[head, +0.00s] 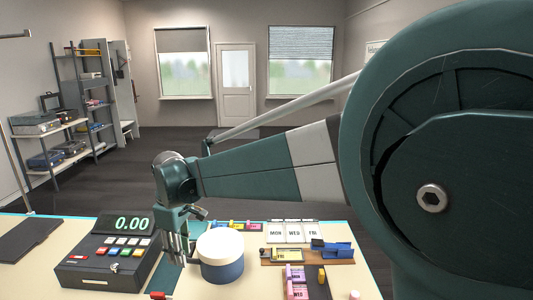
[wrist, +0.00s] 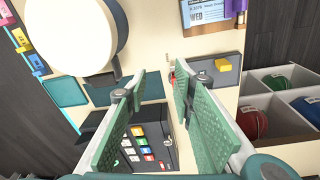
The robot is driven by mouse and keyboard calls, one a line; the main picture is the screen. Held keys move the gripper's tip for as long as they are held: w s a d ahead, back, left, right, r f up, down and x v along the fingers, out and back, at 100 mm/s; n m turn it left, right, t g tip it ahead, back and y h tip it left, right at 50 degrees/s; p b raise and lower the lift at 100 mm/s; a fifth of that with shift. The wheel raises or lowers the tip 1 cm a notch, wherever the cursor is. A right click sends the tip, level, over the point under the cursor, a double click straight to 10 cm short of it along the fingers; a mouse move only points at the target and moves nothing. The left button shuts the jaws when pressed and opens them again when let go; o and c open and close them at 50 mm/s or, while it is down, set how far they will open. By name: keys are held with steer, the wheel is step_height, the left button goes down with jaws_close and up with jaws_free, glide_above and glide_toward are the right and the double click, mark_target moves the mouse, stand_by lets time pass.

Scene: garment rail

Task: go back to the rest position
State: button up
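My gripper (head: 180,255) hangs low over the counter in the head view, just left of a blue tub with a white lid (head: 221,257). In the wrist view my gripper (wrist: 160,78) has its two green pads wide apart with nothing between them. The tub's round white top (wrist: 75,30) shows at the upper left there, outside the fingers. I cannot tell whether a finger touches the tub. My teal arm reaches across the head view from the right.
A cash register (head: 108,255) reading 0.00 stands left of my gripper. Cards marked MON, WED, FRI (head: 293,232) and a brown tray with a blue tool (head: 338,250) lie to the right. A divided bin with colored rolls (wrist: 285,85) shows in the wrist view.

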steer(key=s+d+r+m+t, duration=0.1)
steer(key=s+d+r+m, duration=0.1)
steer(key=d, duration=0.7)
steer(key=s+d+r+m+t, duration=0.1)
steer(key=s+d+r+m, duration=0.15)
steer(key=d, duration=0.75)
steer(key=s+d+r+m+t, duration=0.1)
steer(key=s+d+r+m, duration=0.15)
steer(key=d, duration=0.65)
steer(key=s+d+f+m+t, duration=0.1)
steer(key=s+d+f+m, duration=0.2)
steer(key=s+d, duration=0.5)
steer(key=s+d+f+m+t, duration=0.2)
steer(key=s+d+f+m, duration=0.2)
steer(key=s+d, duration=0.4)
steer(key=d+m+b, duration=0.1)
steer(key=d, duration=0.3)
steer(key=shift+d+h, duration=0.3)
steer(key=shift+d, duration=0.05)
steer(key=shift+s, duration=0.1)
steer(key=shift+c, duration=0.7)
